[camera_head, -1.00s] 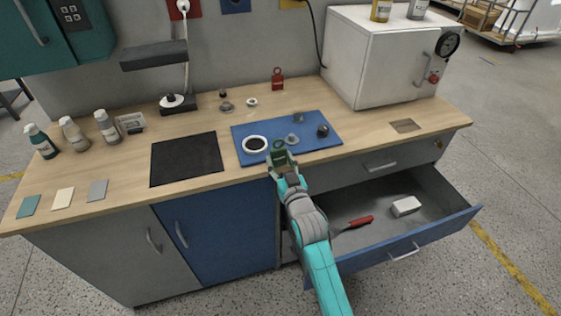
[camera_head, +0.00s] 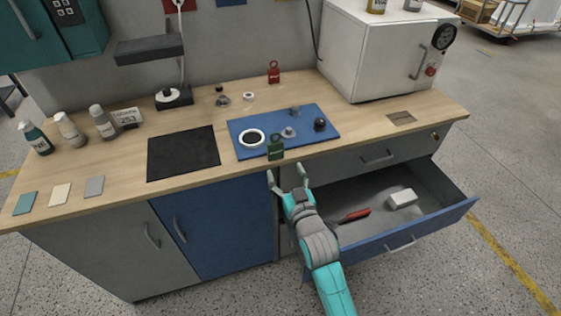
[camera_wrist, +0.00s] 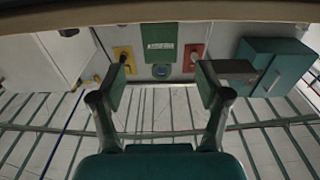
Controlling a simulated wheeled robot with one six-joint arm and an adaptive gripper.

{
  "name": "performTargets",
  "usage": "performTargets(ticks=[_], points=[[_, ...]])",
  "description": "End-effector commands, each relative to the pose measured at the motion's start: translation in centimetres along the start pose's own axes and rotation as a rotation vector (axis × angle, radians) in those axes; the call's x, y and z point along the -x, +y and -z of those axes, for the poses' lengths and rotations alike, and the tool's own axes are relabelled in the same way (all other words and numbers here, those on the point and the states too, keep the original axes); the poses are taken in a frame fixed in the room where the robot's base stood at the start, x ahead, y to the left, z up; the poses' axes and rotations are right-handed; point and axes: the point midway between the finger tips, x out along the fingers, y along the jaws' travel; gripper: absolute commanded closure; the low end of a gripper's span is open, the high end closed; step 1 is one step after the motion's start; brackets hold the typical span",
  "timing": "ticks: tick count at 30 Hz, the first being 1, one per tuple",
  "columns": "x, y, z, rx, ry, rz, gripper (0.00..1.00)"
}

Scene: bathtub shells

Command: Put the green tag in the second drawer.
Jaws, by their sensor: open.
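The green tag (camera_head: 277,153) stands upright at the front edge of the blue mat, near the counter's front edge. It also shows upside down in the wrist view (camera_wrist: 161,45), ahead of and between my fingers. My gripper (camera_head: 287,173) is open and empty, in front of the counter edge and just below the tag, apart from it. In the wrist view the two fingers (camera_wrist: 163,88) are spread wide. The second drawer (camera_head: 405,237), with a blue front, is pulled open at the lower right. It holds a white block (camera_head: 402,199) and a red-handled tool (camera_head: 356,215).
The grey drawer (camera_head: 372,160) above it is shut. The blue mat (camera_head: 313,137) carries a white ring-shaped dish (camera_head: 252,138) and small knobs. A red tag (camera_head: 273,72) stands at the back. A black mat (camera_head: 183,153) lies left, and a white oven (camera_head: 380,60) stands right.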

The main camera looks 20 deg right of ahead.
Motion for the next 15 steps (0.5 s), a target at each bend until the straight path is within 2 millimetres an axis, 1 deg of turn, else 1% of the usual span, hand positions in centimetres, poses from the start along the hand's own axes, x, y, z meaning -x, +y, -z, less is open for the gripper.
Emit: performTargets(ticks=[1,6,10,15], points=[[1.0,0.0,-0.1,0.000,-0.001,0.000,0.24],[3.3,0.0,0.0,0.000,-0.001,0.000,0.24],[4.3,0.0,0.0,0.000,-0.001,0.000,0.24],[4.9,0.0,0.0,0.000,0.000,0.000,0.24]])
